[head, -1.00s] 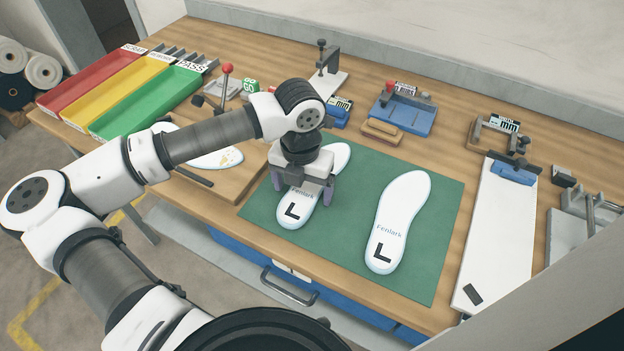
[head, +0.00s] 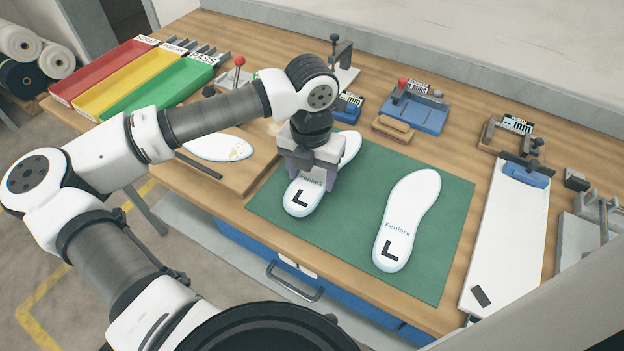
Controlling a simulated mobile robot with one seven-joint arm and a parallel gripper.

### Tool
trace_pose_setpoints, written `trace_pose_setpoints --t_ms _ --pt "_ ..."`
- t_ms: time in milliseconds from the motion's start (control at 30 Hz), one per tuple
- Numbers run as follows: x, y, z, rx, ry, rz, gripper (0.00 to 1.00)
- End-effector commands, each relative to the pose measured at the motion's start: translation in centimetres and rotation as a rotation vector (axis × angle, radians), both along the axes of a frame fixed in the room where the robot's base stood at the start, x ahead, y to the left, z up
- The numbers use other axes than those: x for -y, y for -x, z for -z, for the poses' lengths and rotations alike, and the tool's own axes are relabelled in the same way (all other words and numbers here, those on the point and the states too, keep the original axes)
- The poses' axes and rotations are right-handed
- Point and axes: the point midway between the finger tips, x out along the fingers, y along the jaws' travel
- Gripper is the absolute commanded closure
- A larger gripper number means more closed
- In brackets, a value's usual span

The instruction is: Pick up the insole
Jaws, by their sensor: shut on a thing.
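Two white insoles marked "Fenlark" and "L" lie on the green mat (head: 345,232). My gripper (head: 311,182) is over the left insole (head: 302,200), its fingers down at the insole's two long edges, shut on it around the middle. The gripper body hides the middle of this insole; its heel end with the black L and part of its far end show. I see no clear gap between it and the mat. The right insole (head: 406,220) lies flat and apart from the gripper.
A third insole (head: 217,145) lies on a wooden board left of the mat. Red (head: 105,72), yellow (head: 131,85) and green (head: 158,92) trays stand at the back left. Blue fixtures (head: 417,108) stand behind the mat. A white board (head: 505,235) lies to the right.

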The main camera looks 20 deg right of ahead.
Motion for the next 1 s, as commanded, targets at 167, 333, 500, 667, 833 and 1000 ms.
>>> trace_pose_setpoints --t_ms 167,333,500,667,833,1000 --pt "0.0 -0.2 -4.6 0.008 0.001 -0.001 0.62" --pt "0.0 -0.1 -9.8 0.006 0.001 -0.002 0.62" --pt "0.1 -0.1 -13.9 0.005 0.001 -0.002 0.62" --pt "0.0 -0.1 -16.2 0.002 0.001 -0.001 0.62" --pt "0.0 0.0 -17.2 0.001 0.0 0.0 0.62" --pt "0.0 -0.1 -17.3 0.0 0.0 0.001 0.62"
